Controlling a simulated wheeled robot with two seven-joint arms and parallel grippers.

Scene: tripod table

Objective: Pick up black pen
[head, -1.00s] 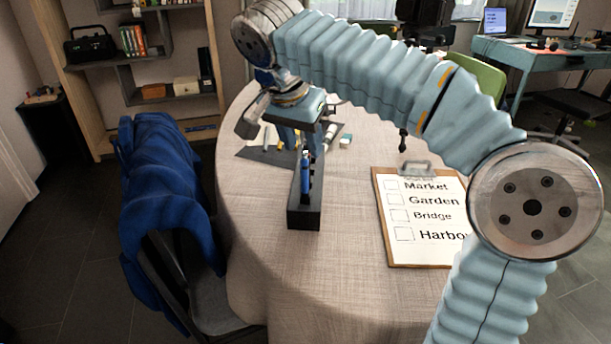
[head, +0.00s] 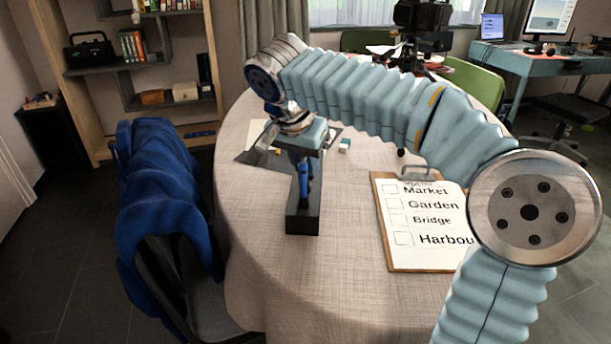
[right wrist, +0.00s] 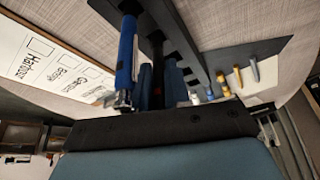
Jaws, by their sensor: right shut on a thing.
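My right gripper (head: 304,168) reaches down from above over the black pen holder (head: 303,220) on the round table. In the right wrist view the blue fingers of the gripper (right wrist: 158,88) are shut on the black pen (right wrist: 156,58), which stands in the holder (right wrist: 190,42). In the head view the black pen is mostly hidden by the gripper. A blue pen (right wrist: 127,55) stands beside it in the same holder, just outside the fingers. My left gripper is not in view.
A clipboard (head: 427,262) with a word list lies to the right of the holder. A dark mat (right wrist: 262,48) with several small items lies behind the holder. A chair with a blue jacket (head: 160,195) stands at the left. The front of the table (head: 330,285) is clear.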

